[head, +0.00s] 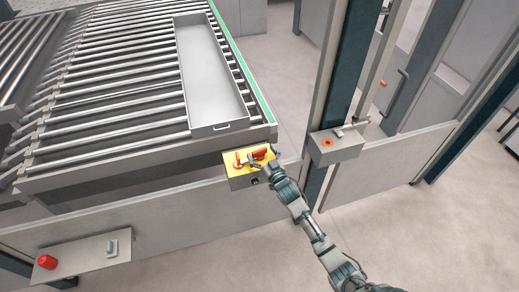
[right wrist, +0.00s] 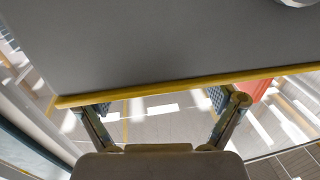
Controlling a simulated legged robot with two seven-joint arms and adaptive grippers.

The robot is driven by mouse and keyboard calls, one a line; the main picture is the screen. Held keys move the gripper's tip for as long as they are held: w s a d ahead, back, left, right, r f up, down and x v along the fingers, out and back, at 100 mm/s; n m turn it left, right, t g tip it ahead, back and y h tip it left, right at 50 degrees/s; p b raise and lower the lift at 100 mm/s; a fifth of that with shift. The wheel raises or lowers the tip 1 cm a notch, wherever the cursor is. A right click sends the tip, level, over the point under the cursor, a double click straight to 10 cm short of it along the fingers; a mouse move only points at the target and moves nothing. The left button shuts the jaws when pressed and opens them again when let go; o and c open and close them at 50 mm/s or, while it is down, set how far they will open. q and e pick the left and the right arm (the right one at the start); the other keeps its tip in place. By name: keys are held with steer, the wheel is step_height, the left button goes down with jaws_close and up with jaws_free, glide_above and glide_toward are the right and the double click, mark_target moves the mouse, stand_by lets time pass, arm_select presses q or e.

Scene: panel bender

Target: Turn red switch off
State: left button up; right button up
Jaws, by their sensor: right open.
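The red switch (head: 258,154) sits on top of a yellow-topped grey box (head: 236,181) at the corner of the roller table in the head view. Red also shows toward the left of the box top. My right gripper (head: 262,165) is at the front right of the box, beside the switch, and hides part of it. In the right wrist view my right gripper (right wrist: 160,106) is open, its fingers wide apart with nothing clearly between them. A grey face with a yellow edge (right wrist: 165,88) fills the top there, and a red part (right wrist: 257,90) shows behind the right finger. My left gripper is out of view.
A long grey tray (head: 212,85) lies on the rollers. A dark post (head: 347,75) stands right of the switch box, with a grey box with an orange-red button (head: 327,142) beside it. A panel with a red knob (head: 47,262) is at lower left.

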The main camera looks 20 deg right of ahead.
steer(key=shift+w+a, duration=0.35)
steer(key=shift+w, duration=0.4)
